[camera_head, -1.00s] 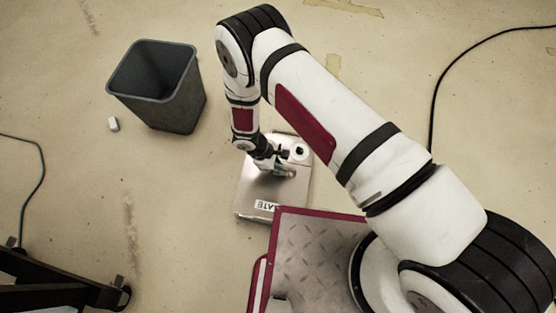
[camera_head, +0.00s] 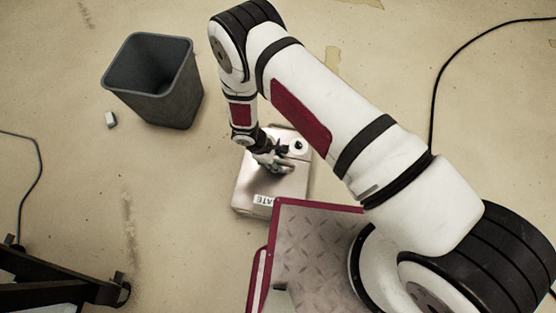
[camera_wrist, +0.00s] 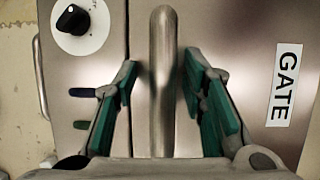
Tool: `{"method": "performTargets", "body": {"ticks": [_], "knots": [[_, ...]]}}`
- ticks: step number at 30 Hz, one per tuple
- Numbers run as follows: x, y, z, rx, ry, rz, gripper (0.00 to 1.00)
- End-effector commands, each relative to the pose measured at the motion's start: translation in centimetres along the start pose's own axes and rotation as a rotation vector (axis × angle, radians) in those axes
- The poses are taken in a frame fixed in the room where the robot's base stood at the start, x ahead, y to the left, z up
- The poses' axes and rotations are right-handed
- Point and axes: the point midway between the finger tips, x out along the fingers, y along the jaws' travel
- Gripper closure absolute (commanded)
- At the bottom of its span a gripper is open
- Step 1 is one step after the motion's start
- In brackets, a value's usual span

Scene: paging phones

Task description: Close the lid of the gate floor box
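The gate floor box (camera_head: 247,196) is a low metal box on the floor. Its lid (camera_wrist: 240,60) has a white GATE label (camera_wrist: 284,85), which also shows in the head view (camera_head: 266,200). The lid looks flat over the box; I cannot tell whether it is fully down. A rounded metal bar handle (camera_wrist: 162,110) stands near the seam beside a panel with a black knob (camera_wrist: 72,19). My gripper (camera_head: 274,160) is over the box. In the wrist view its green-padded fingers (camera_wrist: 161,72) are apart on either side of the bar, with gaps visible.
A dark grey bin (camera_head: 160,105) stands to the left, with a small white block (camera_head: 111,120) beside it. A red-edged metal plate (camera_head: 315,235) is close in front of the box. Black cables lie at the left and right. The floor left of the box is clear.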

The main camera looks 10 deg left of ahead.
Motion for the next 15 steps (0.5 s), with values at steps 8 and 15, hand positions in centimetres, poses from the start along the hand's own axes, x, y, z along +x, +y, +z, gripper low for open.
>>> {"method": "performTargets", "body": {"ticks": [8,15], "knots": [[-2.0,0.0,-0.1,-0.001,0.001,0.001,0.62],[-6.9,0.1,-0.1,0.001,0.003,0.001,0.62]]}}
